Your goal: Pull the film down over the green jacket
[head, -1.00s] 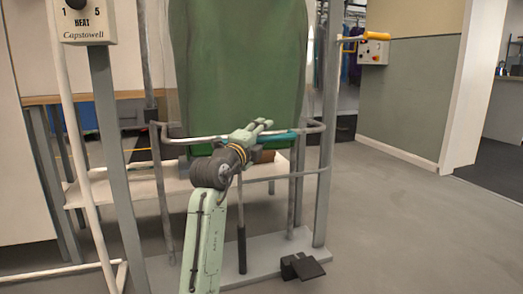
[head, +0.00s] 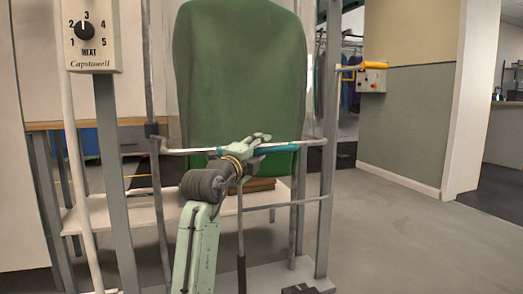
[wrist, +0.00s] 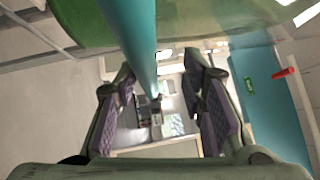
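The green jacket (head: 240,75) hangs upright in the frame in the head view; its lower hem is partly behind the crossbar (head: 190,151) and my arm. The crossbar has a teal sleeve (head: 277,149). The film is hard to make out; a faint clear haze shows near the green in the wrist view. My gripper (head: 262,138) is at the teal sleeve's left part. In the wrist view, my gripper (wrist: 160,105) has its fingers wide apart, with the teal bar (wrist: 130,35) running between them, nearer the left one, and not pinched.
A heat dial box (head: 90,37) is on the left post. A pale shelf (head: 110,217) stands behind the frame. A yellow-handled control box (head: 371,77) is on the right wall. The floor (head: 410,245) at right is clear.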

